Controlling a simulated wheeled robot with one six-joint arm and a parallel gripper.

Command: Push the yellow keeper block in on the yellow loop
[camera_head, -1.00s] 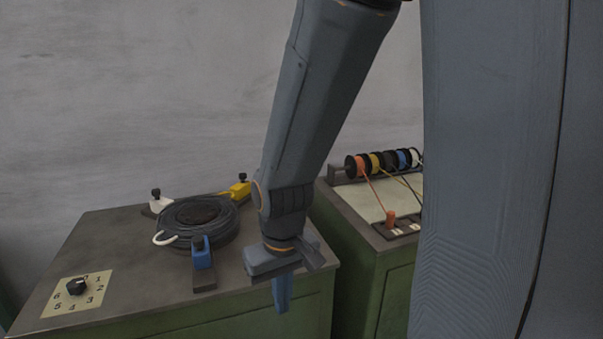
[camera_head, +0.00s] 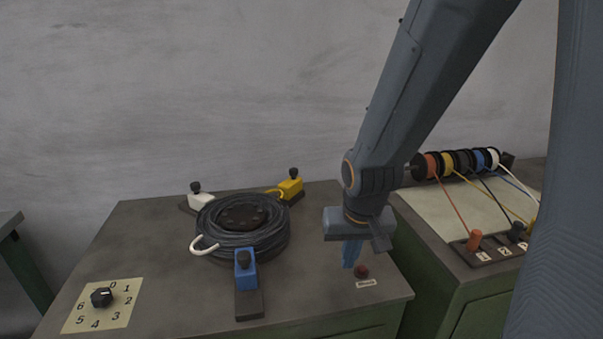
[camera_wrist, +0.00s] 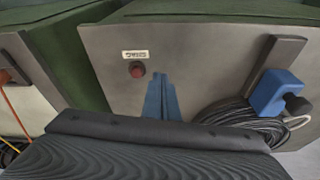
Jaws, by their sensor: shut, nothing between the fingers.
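The yellow keeper block (camera_head: 290,188) with a black knob stands at the back right of the black cable coil (camera_head: 222,238) on the machine top. A bit of yellow loop (camera_head: 272,191) shows at its left, against the coil. Whether the block touches the loop is too small to tell. My gripper (camera_head: 350,262) is shut and empty, pointing down, right of the coil and beside a red button (camera_head: 361,271). In the wrist view my blue fingers (camera_wrist: 161,100) are together. The yellow block is not seen in the wrist view.
A white block (camera_head: 201,200) and a blue block (camera_head: 245,270) also stand around the coil, with a white loop (camera_head: 203,246) at left. A numbered dial (camera_head: 102,297) is at front left. A second bench (camera_head: 440,215) with wire spools stands at right.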

